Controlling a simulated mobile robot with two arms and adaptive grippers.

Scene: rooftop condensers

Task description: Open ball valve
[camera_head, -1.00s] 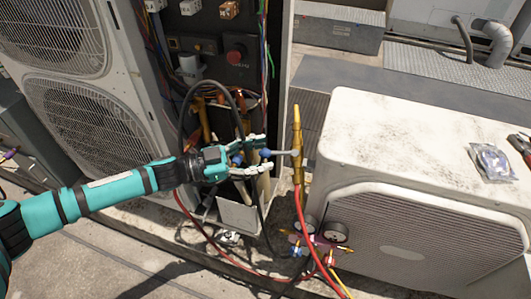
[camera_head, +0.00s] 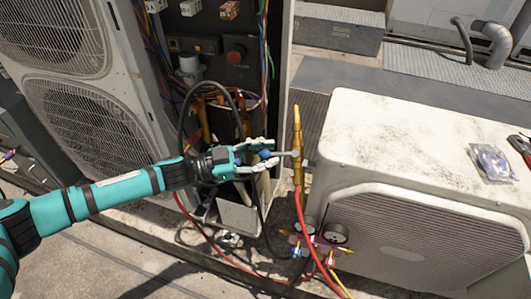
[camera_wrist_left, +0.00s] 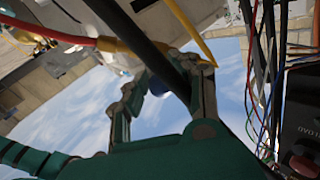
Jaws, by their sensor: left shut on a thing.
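The ball valve is an upright brass fitting (camera_head: 297,150) in the head view, beside the white unit's left edge. Its short grey lever (camera_head: 286,153) points left and ends in a blue tip (camera_head: 264,154). My left gripper (camera_head: 272,153) comes from the left, its fingers shut on the lever around the blue tip. In the left wrist view, the fingers (camera_wrist_left: 165,88) reach up past a dark hose, with a bit of blue between them. A brass part (camera_wrist_left: 116,46) shows there with a red hose. The hose hides part of the grip. My right gripper is not in view.
A white condenser (camera_head: 410,130) stands right of the valve, with a small bag (camera_head: 491,163) on top. An opened electrical panel (camera_head: 225,40) with loose wires is behind my gripper. A black hose (camera_head: 182,115) loops close to it. Gauges (camera_head: 335,233) and hoses sit below.

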